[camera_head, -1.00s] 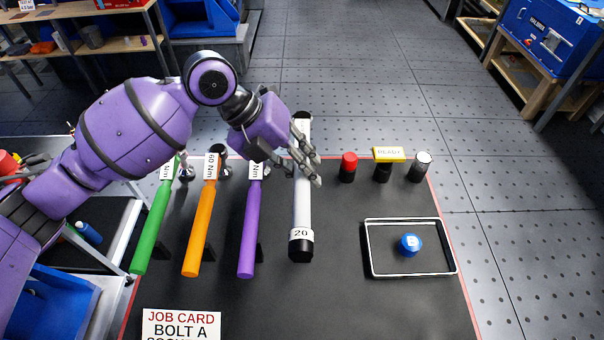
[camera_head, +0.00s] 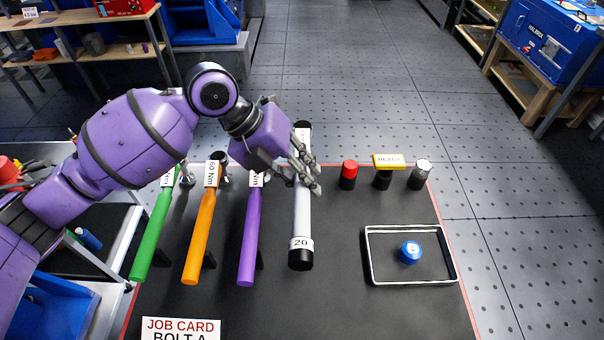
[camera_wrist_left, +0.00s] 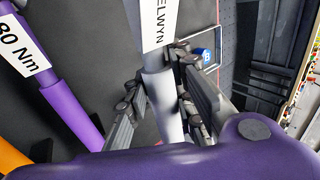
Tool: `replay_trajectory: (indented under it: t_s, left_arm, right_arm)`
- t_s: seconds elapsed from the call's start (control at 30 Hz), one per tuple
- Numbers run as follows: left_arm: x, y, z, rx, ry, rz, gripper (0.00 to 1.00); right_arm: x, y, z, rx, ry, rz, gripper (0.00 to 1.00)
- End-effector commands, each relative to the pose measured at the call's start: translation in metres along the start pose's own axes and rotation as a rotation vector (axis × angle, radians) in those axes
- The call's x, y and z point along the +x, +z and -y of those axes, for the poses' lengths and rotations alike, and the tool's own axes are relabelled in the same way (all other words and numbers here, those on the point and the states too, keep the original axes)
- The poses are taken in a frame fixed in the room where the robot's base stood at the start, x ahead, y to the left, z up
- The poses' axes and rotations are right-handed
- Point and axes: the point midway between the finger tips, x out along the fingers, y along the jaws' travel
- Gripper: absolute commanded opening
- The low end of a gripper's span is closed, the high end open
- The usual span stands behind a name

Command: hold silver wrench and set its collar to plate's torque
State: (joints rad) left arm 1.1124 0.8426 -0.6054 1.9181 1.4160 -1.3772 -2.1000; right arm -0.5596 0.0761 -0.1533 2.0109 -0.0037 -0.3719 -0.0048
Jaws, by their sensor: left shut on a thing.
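The silver wrench (camera_head: 302,218) lies lengthwise on the dark bench top, with a black end and a white collar band (camera_head: 301,243) reading "20" at its near end. My left gripper (camera_head: 309,181) is shut around the wrench's shaft toward its far end. In the left wrist view the fingers (camera_wrist_left: 160,105) straddle the silver shaft (camera_wrist_left: 161,92), beside a white label ending in "ELWYN". The job card (camera_head: 181,329) at the bottom edge reads "JOB CARD BOLT A"; its lower part is cut off. My right gripper is not in view.
Green (camera_head: 150,237), orange (camera_head: 198,237) and purple (camera_head: 250,235) wrenches lie to the left. Red (camera_head: 348,175), yellow-topped (camera_head: 388,161) and silver-topped (camera_head: 420,174) pieces stand at the back right. A tray (camera_head: 369,257) holds a blue piece (camera_head: 410,251). Bench between silver wrench and tray is clear.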

Motion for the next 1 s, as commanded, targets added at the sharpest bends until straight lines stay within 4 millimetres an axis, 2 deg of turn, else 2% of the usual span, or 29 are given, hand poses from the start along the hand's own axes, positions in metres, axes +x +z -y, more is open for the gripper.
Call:
replay_trajectory:
  t_s: [1.0]
  left_arm:
    - [0.023,0.0,-0.015,0.002,-0.002,0.002,0.0]
  right_arm:
    - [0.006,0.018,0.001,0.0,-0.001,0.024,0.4]
